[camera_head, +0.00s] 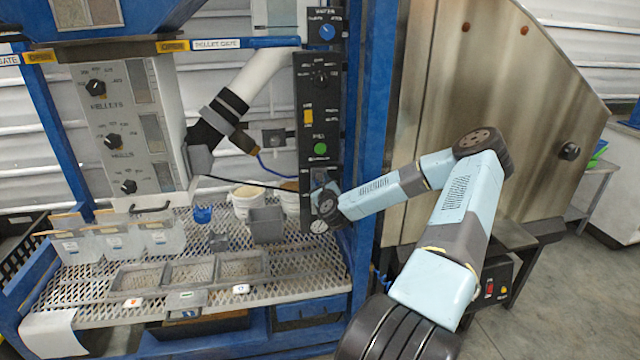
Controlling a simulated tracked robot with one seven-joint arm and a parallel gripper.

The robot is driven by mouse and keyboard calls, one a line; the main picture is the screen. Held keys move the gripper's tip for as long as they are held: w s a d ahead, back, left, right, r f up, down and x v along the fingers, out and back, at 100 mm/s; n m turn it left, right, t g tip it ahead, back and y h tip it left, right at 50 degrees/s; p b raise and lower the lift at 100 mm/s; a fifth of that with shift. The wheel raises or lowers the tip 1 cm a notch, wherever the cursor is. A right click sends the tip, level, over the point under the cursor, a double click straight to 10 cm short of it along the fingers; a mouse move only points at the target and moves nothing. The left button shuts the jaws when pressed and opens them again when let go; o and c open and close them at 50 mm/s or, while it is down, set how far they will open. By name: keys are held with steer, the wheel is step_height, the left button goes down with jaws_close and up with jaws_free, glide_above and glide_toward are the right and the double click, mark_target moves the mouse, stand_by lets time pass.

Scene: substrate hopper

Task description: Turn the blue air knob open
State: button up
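A blue knob (327,31) sits on a small dark panel at the top of the black control column (320,105). The panel's small lettering is too blurred to read surely. My arm reaches in from the right, and my gripper (321,187) is at the lower end of the column, well below this blue knob. The wrist covers that part of the column, so what lies behind it is hidden. The fingers are small and dark against the panel, and I cannot tell whether they are open or touch anything.
The column also carries a black dial, a yellow switch (308,117) and a green button (320,149). A blue post (361,130) stands just right of it.

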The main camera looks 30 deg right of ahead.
steer(key=n, duration=0.4)
steer(key=shift+a+n, duration=0.15)
steer(key=shift+n, duration=0.15)
steer(key=n, duration=0.3)
steer(key=shift+a+n, duration=0.1)
steer(key=shift+n, duration=0.3)
steer(key=n, duration=0.4)
steer(key=shift+f+n, duration=0.15)
steer(key=shift+n, duration=0.75)
steer(key=shift+s+f, duration=0.1)
steer(key=o, duration=0.8)
steer(key=shift+c, duration=0.2)
steer(key=o, duration=0.3)
steer(key=v, duration=1.3)
steer(key=shift+s, duration=0.3)
